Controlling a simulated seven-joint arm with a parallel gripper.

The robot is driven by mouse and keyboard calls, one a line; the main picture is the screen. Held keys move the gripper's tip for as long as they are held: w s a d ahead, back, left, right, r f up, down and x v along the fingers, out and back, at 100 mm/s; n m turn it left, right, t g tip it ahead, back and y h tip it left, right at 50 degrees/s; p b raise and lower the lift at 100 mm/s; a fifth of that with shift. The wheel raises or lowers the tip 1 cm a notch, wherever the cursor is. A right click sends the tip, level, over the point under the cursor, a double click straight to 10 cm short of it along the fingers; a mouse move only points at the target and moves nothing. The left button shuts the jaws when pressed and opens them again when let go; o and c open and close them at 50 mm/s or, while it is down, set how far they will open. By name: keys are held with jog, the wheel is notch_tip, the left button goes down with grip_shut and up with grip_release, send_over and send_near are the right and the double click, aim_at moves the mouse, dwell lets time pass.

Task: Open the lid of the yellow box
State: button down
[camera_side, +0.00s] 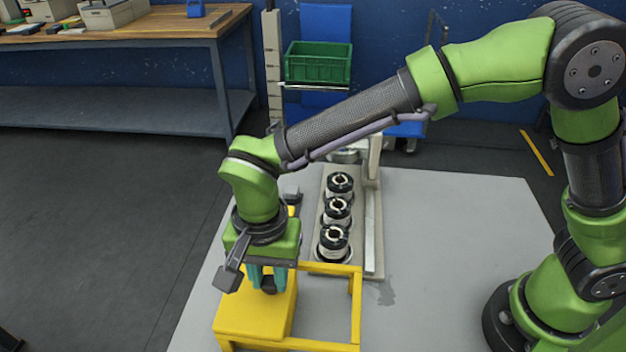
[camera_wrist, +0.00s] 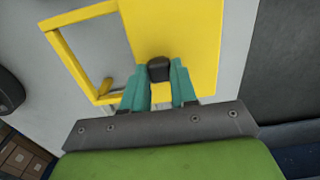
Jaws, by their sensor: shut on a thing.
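The yellow box (camera_side: 358,300) stands at the front of the grey table. Its right part is an open yellow frame, through which grey surface shows. The solid yellow lid panel (camera_side: 245,315) lies on the left side; it also shows in the wrist view (camera_wrist: 203,45), beside the open frame (camera_wrist: 72,60). A dark knob (camera_wrist: 159,69) sits on the panel. My gripper (camera_side: 268,283) points down over the panel, its teal fingers on either side of the knob and shut on it. My gripper also shows in the wrist view (camera_wrist: 160,74). The fingers partly hide the knob in the side view.
A grey holder (camera_side: 372,230) with several black-and-white rolls (camera_side: 334,239) stands just behind the box. The grey table (camera_side: 450,240) is clear to the right, up to my base. A workbench (camera_side: 130,30) and a green crate (camera_side: 318,65) are farther back.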

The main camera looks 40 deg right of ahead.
jog(key=shift+s+d, duration=0.1)
jog(key=s+d, duration=0.6)
jog(key=shift+s+d, duration=0.15)
jog(key=c, duration=0.9)
grip_release()
notch_tip(320, 180, up, 17)
